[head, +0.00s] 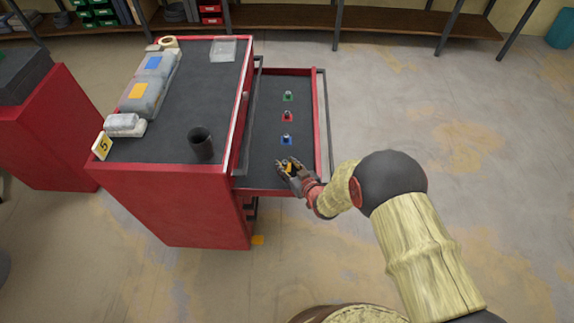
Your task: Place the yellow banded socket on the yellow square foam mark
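My gripper (285,166) is low over the near end of the open drawer (265,125). A small patch of yellow (289,168) shows at its fingers. I cannot tell whether this is the yellow banded socket, the yellow foam mark or both, as the fingers cover most of it. The picture is too small to tell whether the fingers are open or closed on anything.
Small sockets stand on green (287,97), red (287,117) and blue (286,141) marks in a line up the drawer. A black cup (201,143) stands on the red cabinet's top (190,100). Wrapped bundles (148,85) lie along its left side.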

